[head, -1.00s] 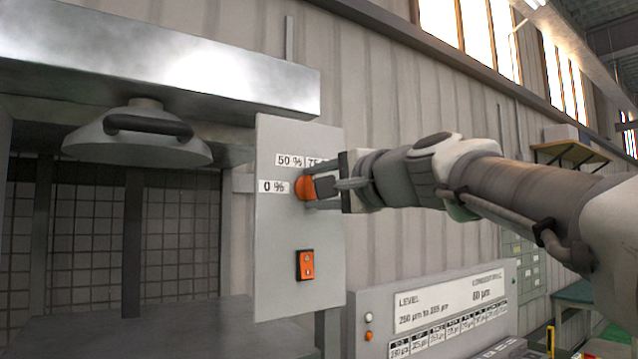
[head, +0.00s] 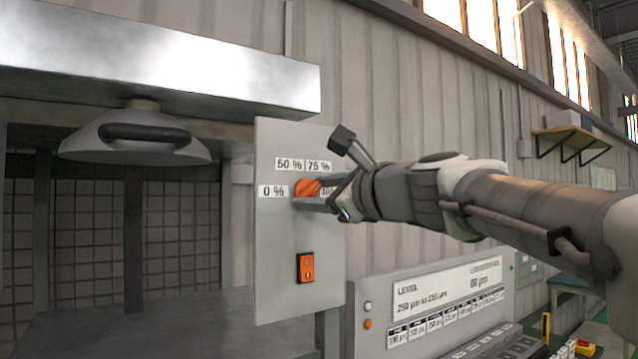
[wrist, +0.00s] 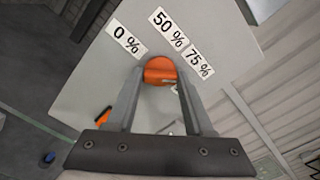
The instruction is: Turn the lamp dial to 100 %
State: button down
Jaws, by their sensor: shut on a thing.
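The orange lamp dial (head: 304,187) sits on a grey upright panel (head: 281,235), among labels reading 0 % (head: 273,191), 50 % (head: 289,164) and 75 % (head: 318,167). Another label (head: 328,191), right of the dial, is partly covered by my gripper. My gripper (head: 307,193) is shut on the dial, one finger on either side. In the wrist view the dial (wrist: 160,69) shows between my fingertips (wrist: 160,84). Where the dial points is hard to tell. The lamp (head: 138,136) hangs at the left under a metal hood.
An orange switch (head: 306,268) is below the dial on the same panel. A control console (head: 430,300) with a display stands low at the right. A grey table surface (head: 190,335) lies under the lamp. A corrugated wall (head: 400,120) is behind.

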jog(key=m+p, duration=0.2)
jog(key=m, duration=0.2)
jog(key=shift+r, duration=0.1)
jog(key=shift+m+p, duration=0.95)
jog(key=shift+m, duration=0.95)
jog(key=shift+c, duration=1.4)
grip_release()
jog(key=b+v, duration=0.2)
jog(key=v, duration=1.5)
jog(key=shift+s, duration=0.2)
jog(key=shift+d, duration=0.1)
